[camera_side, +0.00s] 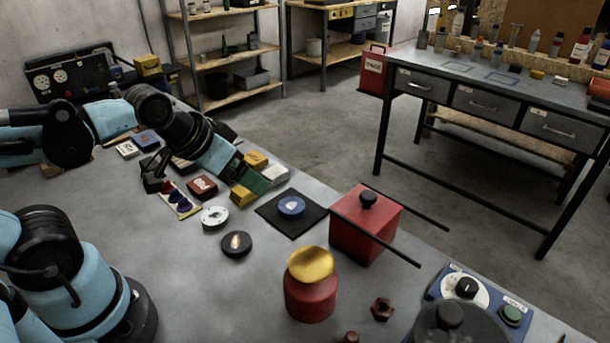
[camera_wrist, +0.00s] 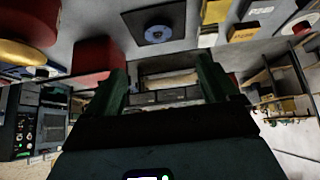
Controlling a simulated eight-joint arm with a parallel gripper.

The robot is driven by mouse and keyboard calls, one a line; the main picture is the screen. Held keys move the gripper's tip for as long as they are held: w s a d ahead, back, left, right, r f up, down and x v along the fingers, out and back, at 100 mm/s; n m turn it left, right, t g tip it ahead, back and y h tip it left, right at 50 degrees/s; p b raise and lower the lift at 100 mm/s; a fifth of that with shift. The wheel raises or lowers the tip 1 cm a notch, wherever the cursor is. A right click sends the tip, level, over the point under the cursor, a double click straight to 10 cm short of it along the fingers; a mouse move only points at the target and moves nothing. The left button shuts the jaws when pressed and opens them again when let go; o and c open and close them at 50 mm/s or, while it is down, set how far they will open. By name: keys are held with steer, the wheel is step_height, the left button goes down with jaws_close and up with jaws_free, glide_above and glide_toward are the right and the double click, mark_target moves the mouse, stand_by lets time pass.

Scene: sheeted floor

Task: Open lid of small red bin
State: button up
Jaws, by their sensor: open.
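The small red bin (camera_side: 352,236) is a red box on the grey work surface, right of the middle in the side view. A black round knob (camera_side: 368,199) stands on its flat red top, and two thin dark rods run along its sides. Its lid appears shut. In the wrist view a red block (camera_wrist: 97,56), likely this bin, lies left of the middle. My gripper (camera_side: 262,181) hovers left of and behind the bin, apart from it. In the wrist view my gripper (camera_wrist: 162,78) shows two dark green fingers spread apart with nothing between them.
A red jar with a gold lid (camera_side: 311,264) stands in front of the bin. A black mat with a blue disc (camera_side: 291,206) lies to its left. A control box (camera_side: 470,290) stands at right. Small blocks (camera_side: 203,187) lie under my arm.

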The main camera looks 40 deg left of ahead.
steer(key=shift+c, duration=1.3)
steer(key=shift+w+d+r, duration=0.15)
steer(key=shift+w+r, duration=0.1)
steer(key=shift+c, duration=1.1)
steer(key=w+d+r+m+g, duration=0.1)
steer(key=w+d+r, duration=0.1)
steer(key=w+d+r+m+g, duration=0.1)
steer(key=w+d+r, duration=0.1)
steer(key=w+r, duration=0.1)
steer(key=w+d+r+m+g, duration=0.1)
steer(key=w+d+r+m, duration=0.1)
steer(key=w, duration=0.1)
steer(key=shift+w+d+r+h, duration=0.1)
steer(key=shift+r+h, duration=0.15)
steer(key=shift+h, duration=0.05)
steer(key=shift+c, duration=0.4)
steer(key=m+g, duration=0.4)
steer(key=m, duration=0.1)
glide_above(369, 194)
step_height(369, 194, down, 11)
steer(key=shift+f, duration=0.15)
jaws_close()
